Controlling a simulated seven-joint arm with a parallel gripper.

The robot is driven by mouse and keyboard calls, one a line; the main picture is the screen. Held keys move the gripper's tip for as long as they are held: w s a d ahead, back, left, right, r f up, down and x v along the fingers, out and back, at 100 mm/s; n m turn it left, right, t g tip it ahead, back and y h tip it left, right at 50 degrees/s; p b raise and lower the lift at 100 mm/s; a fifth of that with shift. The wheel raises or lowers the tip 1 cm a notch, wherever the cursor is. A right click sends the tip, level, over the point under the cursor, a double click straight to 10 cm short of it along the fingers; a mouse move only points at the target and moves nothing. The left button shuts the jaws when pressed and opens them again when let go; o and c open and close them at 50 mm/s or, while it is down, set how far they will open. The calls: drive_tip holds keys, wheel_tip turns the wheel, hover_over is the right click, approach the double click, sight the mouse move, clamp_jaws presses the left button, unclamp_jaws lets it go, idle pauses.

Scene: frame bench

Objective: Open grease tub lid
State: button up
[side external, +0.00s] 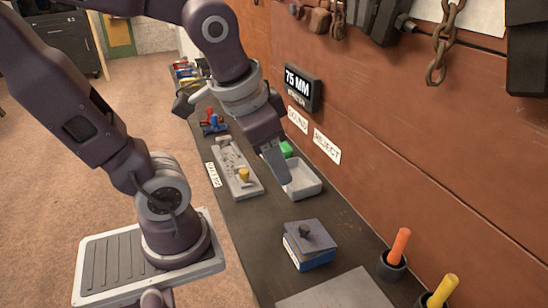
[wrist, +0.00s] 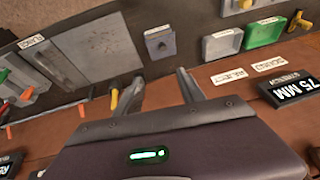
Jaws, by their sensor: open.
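The grease tub appears to be the blue box (side external: 309,259) on the bench in the side external view. In the wrist view the grey lid (wrist: 153,47) shows from above, beyond my fingers, and hides most of the tub body. My gripper (side external: 278,172) is over the bench by the pale tray, farther along the bench than the tub and apart from it. In the wrist view my gripper's two fingers (wrist: 158,88) are spread with nothing between them.
A pale tray (side external: 312,189) and a green tray (side external: 287,148) stand near the wall. A grey fixture (side external: 234,158) with a yellow knob lies across from them. A flat grey plate (side external: 340,292) lies nearby.

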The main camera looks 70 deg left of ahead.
drive_tip(key=s+d+r+t+h, duration=0.1)
drive_tip(key=s+d+r, duration=0.1)
drive_tip(key=s, duration=0.1)
drive_tip(key=n+g, duration=0.3)
drive_tip(key=g, duration=0.1)
approach(306, 227)
drive_tip(key=shift+w+d+f+g+y, duration=0.2)
drive_tip(key=shift+w+f+g+y, duration=0.1)
drive_tip(key=shift+w+f+g, duration=0.3)
drive_tip(key=f, duration=0.7)
drive_tip(key=shift+s+a+f, duration=0.15)
drive_tip(key=shift+a+f, duration=0.1)
clamp_jaws()
